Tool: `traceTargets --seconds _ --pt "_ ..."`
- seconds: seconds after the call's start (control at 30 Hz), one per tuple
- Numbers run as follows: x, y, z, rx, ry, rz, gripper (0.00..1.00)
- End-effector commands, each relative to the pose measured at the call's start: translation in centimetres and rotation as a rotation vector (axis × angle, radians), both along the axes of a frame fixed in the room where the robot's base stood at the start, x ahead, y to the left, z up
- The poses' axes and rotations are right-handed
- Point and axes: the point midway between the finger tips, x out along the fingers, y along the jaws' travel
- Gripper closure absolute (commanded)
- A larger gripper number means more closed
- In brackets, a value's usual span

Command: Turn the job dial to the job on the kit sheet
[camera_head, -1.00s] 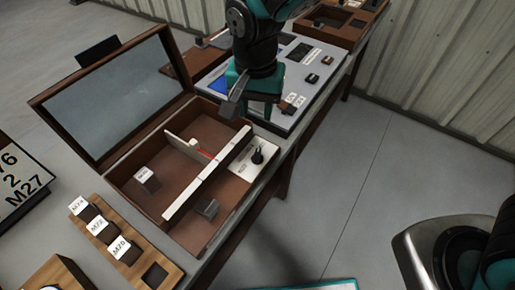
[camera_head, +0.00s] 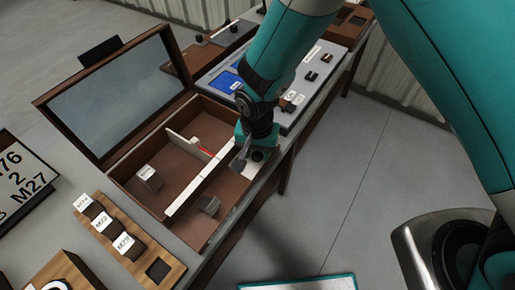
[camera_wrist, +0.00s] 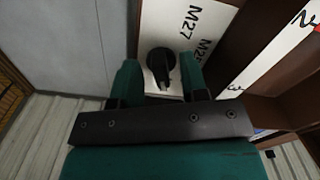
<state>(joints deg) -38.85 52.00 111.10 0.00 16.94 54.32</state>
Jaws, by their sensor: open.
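The black job dial (camera_wrist: 161,66) stands on a white plate (camera_wrist: 153,20) in the wrist view. The plate carries the label M27 and a second label, partly hidden, that I cannot read fully. My gripper (camera_wrist: 159,60) is open, with one teal finger on each side of the dial; I cannot tell whether they touch it. In the head view my gripper (camera_head: 247,158) is over the dial plate at the box's right side and mostly hides the dial. A sign at the left edge (camera_head: 22,178), perhaps the kit sheet, ends in M27 and is cut off.
An open brown box (camera_head: 113,178) with a raised lid and white dividers holds small blocks. A wooden rack (camera_head: 175,277) with labelled blocks stands in front. A grey panel (camera_head: 322,84) with a blue screen lies behind. Open floor is to the right.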

Motion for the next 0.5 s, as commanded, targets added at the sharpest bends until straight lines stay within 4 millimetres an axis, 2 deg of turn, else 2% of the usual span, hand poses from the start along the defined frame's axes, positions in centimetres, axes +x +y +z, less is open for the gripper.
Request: traceTargets --seconds 0.13,0.3,0.5 --pt "0.01 0.02 0.02 0.0 0.0 0.0 0.6" --pt "0.01 0.03 0.04 0.0 0.0 0.0 0.99" --pt "0.01 0.03 0.06 0.0 0.0 0.003 1.0"
